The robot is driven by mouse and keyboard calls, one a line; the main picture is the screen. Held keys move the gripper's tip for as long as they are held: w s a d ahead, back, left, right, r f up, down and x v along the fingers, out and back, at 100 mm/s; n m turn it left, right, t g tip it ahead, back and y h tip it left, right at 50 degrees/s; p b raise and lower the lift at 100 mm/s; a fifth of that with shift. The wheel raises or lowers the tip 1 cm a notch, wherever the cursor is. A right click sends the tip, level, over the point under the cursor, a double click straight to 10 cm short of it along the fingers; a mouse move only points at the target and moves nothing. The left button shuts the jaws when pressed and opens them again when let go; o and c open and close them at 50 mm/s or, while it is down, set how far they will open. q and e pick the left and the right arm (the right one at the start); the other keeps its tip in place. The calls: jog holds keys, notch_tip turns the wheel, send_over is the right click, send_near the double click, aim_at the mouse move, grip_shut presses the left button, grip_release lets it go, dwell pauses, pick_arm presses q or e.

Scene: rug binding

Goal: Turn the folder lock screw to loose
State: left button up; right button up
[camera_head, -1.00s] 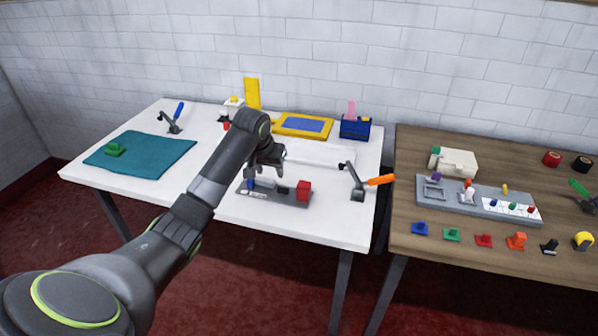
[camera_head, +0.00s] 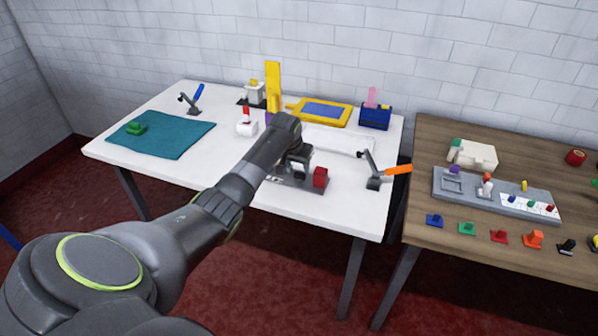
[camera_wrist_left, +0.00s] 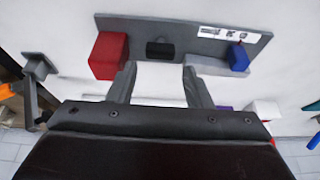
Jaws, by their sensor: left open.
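A grey plate fixture (camera_head: 308,187) lies on the white table and carries a red block (camera_head: 320,177). The left wrist view shows the grey plate (camera_wrist_left: 215,37) with the red block (camera_wrist_left: 110,56), a black knob (camera_wrist_left: 160,49) and a blue block (camera_wrist_left: 239,58). I cannot tell which of these is the folder lock screw. My left gripper (camera_head: 298,168) is over the fixture, just left of the red block. Its open fingers (camera_wrist_left: 160,88) are empty, with the black knob beyond the gap between them. In the head view, my arm and gripper hide the blue block and the knob.
An orange-handled clamp (camera_head: 376,175) stands right of the fixture. A yellow frame (camera_head: 325,112), a dark blue box (camera_head: 375,116) and a white piece with a red top (camera_head: 246,125) stand behind. A teal cloth (camera_head: 165,136) lies left. A wooden table (camera_head: 430,215) is at right.

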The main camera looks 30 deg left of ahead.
aim_at(300, 174)
pick_arm(q)
jog(key=x, duration=0.3)
jog(key=shift+f, duration=0.15)
jog(key=shift+b+x, duration=0.35)
jog(key=shift+x, duration=0.55)
jog(key=shift+c, duration=0.4)
jog(key=c, duration=0.6)
jog(key=shift+c, duration=0.2)
